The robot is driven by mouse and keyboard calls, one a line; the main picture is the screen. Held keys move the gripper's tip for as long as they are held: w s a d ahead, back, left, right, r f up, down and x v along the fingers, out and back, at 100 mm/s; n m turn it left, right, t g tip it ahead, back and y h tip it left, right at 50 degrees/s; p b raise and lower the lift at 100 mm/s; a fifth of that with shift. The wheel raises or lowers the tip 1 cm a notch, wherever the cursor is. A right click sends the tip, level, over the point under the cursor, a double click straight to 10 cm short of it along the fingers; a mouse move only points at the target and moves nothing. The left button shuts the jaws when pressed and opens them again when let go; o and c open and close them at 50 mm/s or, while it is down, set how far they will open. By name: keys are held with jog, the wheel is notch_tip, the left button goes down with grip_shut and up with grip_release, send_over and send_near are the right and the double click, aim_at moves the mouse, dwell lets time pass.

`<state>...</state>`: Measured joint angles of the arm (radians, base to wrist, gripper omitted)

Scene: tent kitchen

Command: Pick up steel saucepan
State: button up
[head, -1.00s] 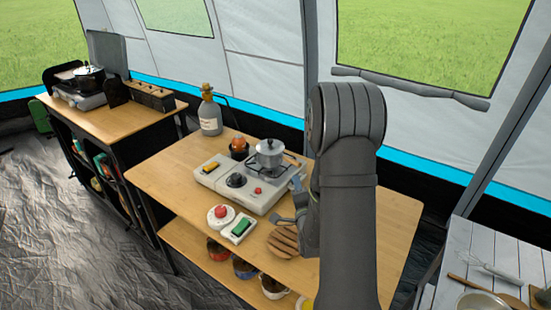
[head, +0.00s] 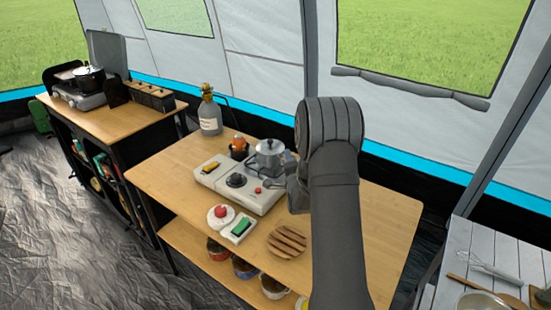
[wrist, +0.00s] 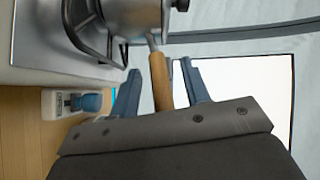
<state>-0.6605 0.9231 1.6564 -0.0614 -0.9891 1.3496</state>
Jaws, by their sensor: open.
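The steel saucepan (head: 269,155) stands on the right burner of the white camp stove (head: 226,187) in the head view. In the wrist view the saucepan (wrist: 135,14) shows at the top, on its black burner support (wrist: 88,30). Its wooden handle (wrist: 160,85) points toward my gripper (wrist: 164,88). The gripper is open, with one finger on each side of the handle. I cannot tell whether either finger touches it. In the head view my arm hides the handle and most of the gripper.
An orange-topped item (head: 239,147) is left of the saucepan. A red-knobbed device (head: 221,214), a green-topped device (head: 238,229) and a round wooden trivet (head: 287,241) lie in front. The table's right side is clear.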

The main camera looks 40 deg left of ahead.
jog(key=shift+w+a, duration=0.15)
jog(key=shift+a, duration=0.05)
grip_shut()
jog(key=shift+r, duration=0.15)
